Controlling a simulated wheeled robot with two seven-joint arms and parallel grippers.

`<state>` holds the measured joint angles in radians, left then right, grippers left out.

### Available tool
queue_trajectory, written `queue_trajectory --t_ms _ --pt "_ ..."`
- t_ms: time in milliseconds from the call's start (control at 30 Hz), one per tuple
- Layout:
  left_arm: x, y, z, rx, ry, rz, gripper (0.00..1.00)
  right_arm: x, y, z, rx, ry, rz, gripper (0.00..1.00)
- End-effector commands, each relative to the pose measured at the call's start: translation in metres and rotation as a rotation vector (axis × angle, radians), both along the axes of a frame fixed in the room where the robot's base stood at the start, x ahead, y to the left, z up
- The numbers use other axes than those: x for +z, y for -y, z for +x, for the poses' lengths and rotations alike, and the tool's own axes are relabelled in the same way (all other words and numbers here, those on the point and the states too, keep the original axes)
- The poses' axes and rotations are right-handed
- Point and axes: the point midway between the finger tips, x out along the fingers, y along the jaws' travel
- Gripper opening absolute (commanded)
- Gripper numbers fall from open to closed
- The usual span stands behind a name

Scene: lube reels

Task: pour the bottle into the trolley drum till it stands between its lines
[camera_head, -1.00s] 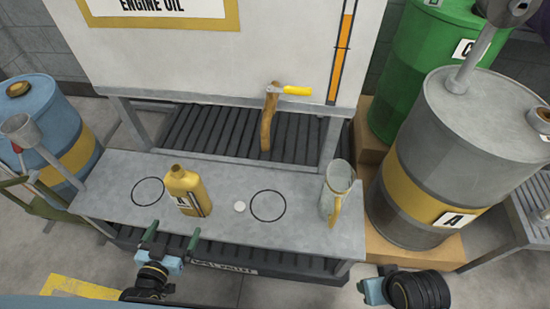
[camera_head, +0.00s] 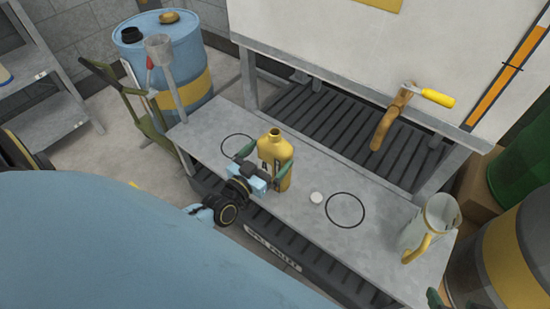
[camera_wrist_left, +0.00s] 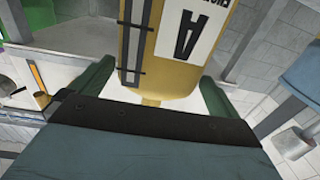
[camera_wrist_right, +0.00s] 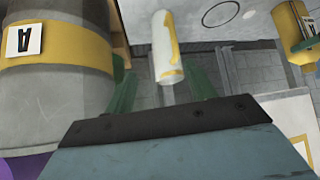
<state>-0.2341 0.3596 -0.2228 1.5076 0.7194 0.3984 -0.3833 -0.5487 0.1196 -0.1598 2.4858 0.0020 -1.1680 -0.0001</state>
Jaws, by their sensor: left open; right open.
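The yellow bottle (camera_head: 275,148) stands upright and uncapped on the grey bench (camera_head: 310,225). My left gripper (camera_head: 264,162) is open around its body. In the left wrist view the bottle (camera_wrist_left: 165,80), with a dark strip and an "A" label, stands between the spread fingers.
The yellow-handled jug (camera_head: 430,220) stands at the bench's right end. A white disc (camera_head: 316,198) and empty black ring (camera_head: 346,210) lie right of the bottle. A tap (camera_head: 395,115) overhangs the bench behind. A grey drum (camera_head: 515,255) stands at right.

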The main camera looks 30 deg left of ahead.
Motion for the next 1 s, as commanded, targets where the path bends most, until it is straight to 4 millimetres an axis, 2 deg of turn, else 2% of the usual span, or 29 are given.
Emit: queue_trajectory --t_ms 267,600,800,1000 --pt "0.002 0.001 0.015 0.000 0.002 -0.002 1.00 0.014 -0.009 0.018 0.013 0.134 0.034 0.56" --pt "0.005 0.002 0.046 0.000 0.001 -0.001 1.00 0.058 -0.027 0.049 0.038 0.443 0.116 0.56" --pt "0.005 0.002 0.053 0.000 -0.002 -0.001 1.00 0.071 -0.031 0.054 0.044 0.516 0.135 0.56" --pt "0.005 0.002 0.053 0.000 -0.002 -0.001 1.00 0.071 -0.031 0.054 0.044 0.519 0.136 0.56"
